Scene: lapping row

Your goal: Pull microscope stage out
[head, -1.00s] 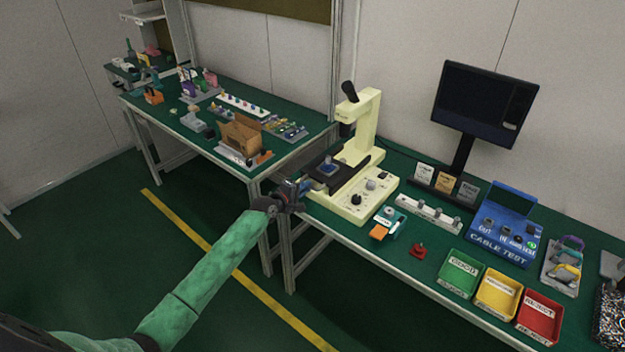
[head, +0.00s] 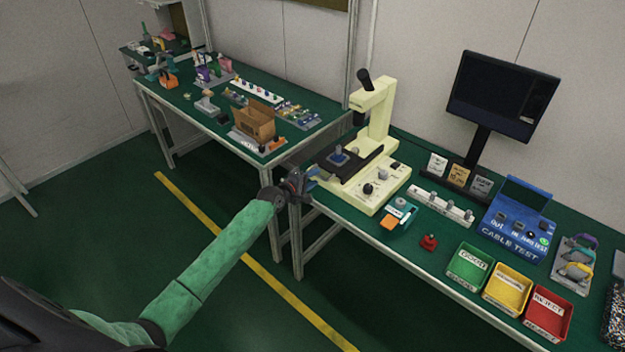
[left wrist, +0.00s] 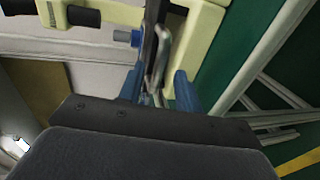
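The cream microscope (head: 378,118) stands at the left end of the near bench. Its dark stage (head: 366,160) bears a blue piece (head: 338,156) and reaches toward the bench's left edge. My left gripper (head: 305,180) is at the stage's outer left end. In the left wrist view, the two blue fingers (left wrist: 158,88) stand apart on either side of a metal handle (left wrist: 161,55) and the dark stage edge. I see a gap beside the handle; contact is unclear. My right gripper is out of view.
A teal tray (head: 398,214), a red button (head: 429,242) and green, yellow and red bins (head: 507,287) stand to the right on the bench. Another bench (head: 215,132) with a cardboard box (head: 254,120) stands behind on the left. The floor in front is open.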

